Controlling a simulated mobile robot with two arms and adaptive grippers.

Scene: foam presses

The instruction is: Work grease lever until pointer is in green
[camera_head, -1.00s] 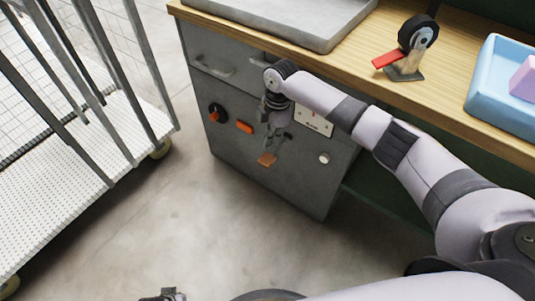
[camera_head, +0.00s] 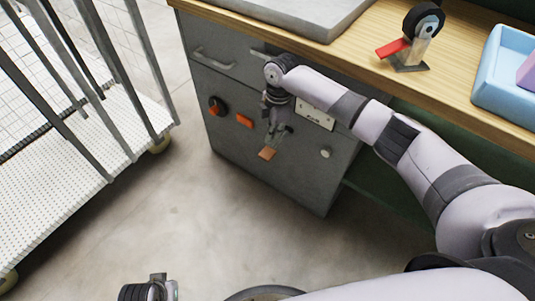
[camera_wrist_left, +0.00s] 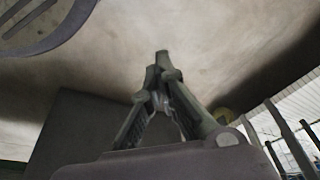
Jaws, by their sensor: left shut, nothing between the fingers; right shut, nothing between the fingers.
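The grey cabinet (camera_head: 290,185) carries the controls on its front. An orange-brown lever end (camera_head: 267,153) shows low on the front, just below my right gripper (camera_head: 277,136). That gripper is shut with nothing between its fingers; whether it touches the lever is unclear. A pale gauge plate (camera_head: 318,117) sits right of the gripper, partly covered by my forearm; its pointer and green zone are too small to read. My left gripper (camera_wrist_left: 161,75) is shut and empty in the left wrist view, away from the cabinet; its arm end shows at the bottom of the head view.
A red-handled device (camera_head: 408,48) and a blue tray (camera_head: 503,85) stand on the wooden worktop (camera_head: 360,50). A wheeled cage trolley (camera_head: 85,145) stands left; floor between is clear.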

